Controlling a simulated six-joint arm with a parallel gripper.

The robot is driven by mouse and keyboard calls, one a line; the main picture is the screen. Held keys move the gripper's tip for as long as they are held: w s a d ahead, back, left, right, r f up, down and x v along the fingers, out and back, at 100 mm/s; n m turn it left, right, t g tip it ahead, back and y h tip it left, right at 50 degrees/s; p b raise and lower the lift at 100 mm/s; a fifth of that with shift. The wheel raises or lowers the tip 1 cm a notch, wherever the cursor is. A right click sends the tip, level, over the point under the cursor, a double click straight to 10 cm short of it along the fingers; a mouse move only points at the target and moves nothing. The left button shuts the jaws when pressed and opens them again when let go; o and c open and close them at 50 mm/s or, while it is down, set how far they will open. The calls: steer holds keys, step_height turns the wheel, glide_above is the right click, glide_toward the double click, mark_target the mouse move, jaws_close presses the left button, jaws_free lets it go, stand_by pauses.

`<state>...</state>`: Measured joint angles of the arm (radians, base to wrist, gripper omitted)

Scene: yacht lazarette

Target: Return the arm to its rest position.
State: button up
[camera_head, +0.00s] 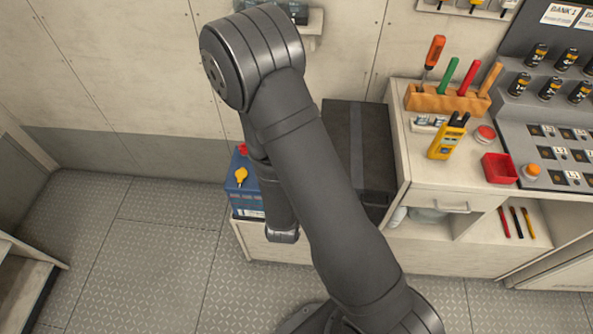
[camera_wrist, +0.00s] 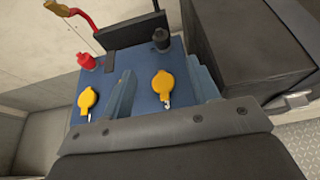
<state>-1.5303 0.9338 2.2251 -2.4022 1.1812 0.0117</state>
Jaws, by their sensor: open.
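My gripper (camera_head: 282,236) hangs at the low end of my arm, just right of and apparently over the right side of a blue battery box (camera_head: 247,200); its fingers cannot be made out there. In the wrist view my gripper (camera_wrist: 161,66) shows two blue-grey fingers standing apart, with nothing seen held between them. The blue box (camera_wrist: 148,60) lies beyond them, with a red terminal cap (camera_wrist: 87,61), a black terminal cap (camera_wrist: 161,38) and two yellow keyed pieces, one left (camera_wrist: 87,99) and one between the fingers (camera_wrist: 163,83). I cannot tell whether the fingers touch the box.
A large black case (camera_head: 358,150) stands right of the box, close to my arm. Farther right is a counter (camera_head: 437,172) with a tool rack (camera_head: 445,101), a yellow meter (camera_head: 445,142) and a red bin (camera_head: 499,168). The floor at left (camera_head: 130,240) is clear.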

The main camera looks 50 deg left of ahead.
stand_by(0.3)
steer(key=x, duration=1.7)
steer(key=shift+w+a, duration=0.1)
steer(key=shift+a, duration=0.05)
steer(key=shift+r, duration=0.35)
steer(key=shift+f, duration=0.1)
